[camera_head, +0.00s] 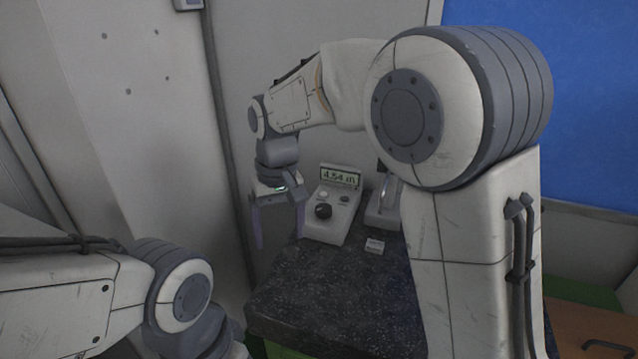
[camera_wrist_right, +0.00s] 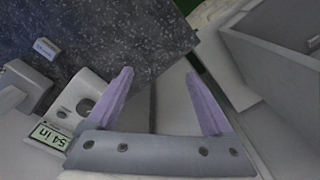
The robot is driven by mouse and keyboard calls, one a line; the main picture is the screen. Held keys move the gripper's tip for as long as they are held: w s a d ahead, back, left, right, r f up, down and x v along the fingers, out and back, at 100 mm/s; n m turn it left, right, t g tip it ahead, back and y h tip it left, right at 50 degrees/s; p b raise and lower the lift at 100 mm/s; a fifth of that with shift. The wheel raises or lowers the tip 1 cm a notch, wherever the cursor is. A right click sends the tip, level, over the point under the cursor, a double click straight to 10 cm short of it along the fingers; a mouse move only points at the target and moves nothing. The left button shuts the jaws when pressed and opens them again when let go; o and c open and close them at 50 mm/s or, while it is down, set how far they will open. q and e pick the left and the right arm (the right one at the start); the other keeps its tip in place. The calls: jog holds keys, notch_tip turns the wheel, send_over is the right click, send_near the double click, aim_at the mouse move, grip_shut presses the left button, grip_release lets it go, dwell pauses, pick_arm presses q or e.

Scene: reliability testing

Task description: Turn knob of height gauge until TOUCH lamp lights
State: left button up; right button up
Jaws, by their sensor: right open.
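The control box (camera_head: 327,228) of the height gauge stands near the back of a dark speckled table. It has a black knob (camera_head: 323,211), a lit greenish display (camera_head: 340,177) reading about 4.54 in, and small round parts above the knob. I cannot tell which one is the TOUCH lamp or whether it is lit. My right gripper (camera_head: 279,240) points down just left of the box, open and empty, apart from the knob. In the right wrist view, the knob (camera_wrist_right: 85,106) and display (camera_wrist_right: 48,138) are left of the open fingers (camera_wrist_right: 158,76). My left gripper is out of frame.
A grey stand (camera_head: 376,217), partly hidden by my right arm, is right of the box. A small white block (camera_head: 374,246) lies in front of it. The front of the dark table (camera_head: 325,300) is clear. A wall is close behind; a grey box-like shape (camera_wrist_right: 285,50) shows in the wrist view.

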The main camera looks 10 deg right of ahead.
jog(key=w+d+r+m+p, duration=0.25)
jog(key=w+d, duration=0.35)
jog(key=w, duration=0.4)
jog(key=m+p, duration=0.2)
jog(key=p, duration=0.1)
send_over(323, 207)
jog(key=shift+h, duration=0.3)
notch_tip(323, 207, down, 9)
jog(key=p, duration=0.4)
jog(key=shift+d, duration=0.1)
jog(key=shift+f, duration=0.65)
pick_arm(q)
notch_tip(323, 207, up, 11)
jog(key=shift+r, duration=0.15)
pick_arm(e)
jog(key=shift+c, duration=0.3)
grip_shut()
